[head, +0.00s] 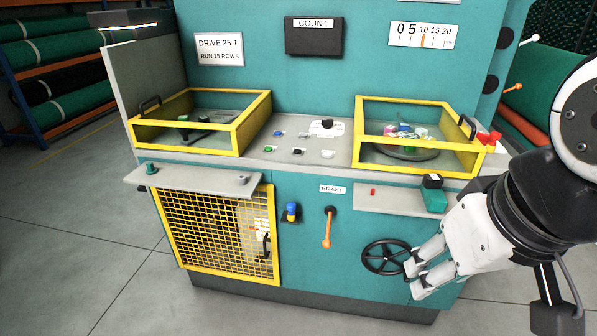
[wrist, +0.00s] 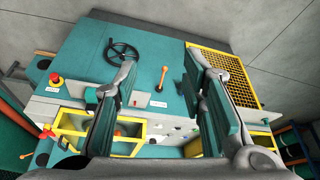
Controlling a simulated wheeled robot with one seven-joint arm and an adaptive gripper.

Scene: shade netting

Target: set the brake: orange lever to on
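The orange brake lever (head: 327,231) hangs down from a dark pivot on the teal machine front, its lower end slightly left. A white BRAKE label (head: 332,189) is above it; no on or off marks are readable. My gripper (head: 413,281) is to the lever's right and lower, in front of the black handwheel's right side in the picture. In the wrist view, where the machine appears upside down, the lever (wrist: 163,76) shows between my two widely spread fingers (wrist: 164,67). My gripper is open and empty, apart from the lever.
The black handwheel (head: 386,258) is between lever and gripper in the picture. A grey shelf (head: 390,202) juts out above right. A blue-topped knob (head: 291,211) and yellow mesh guard (head: 222,235) are left of the lever. The floor in front is clear.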

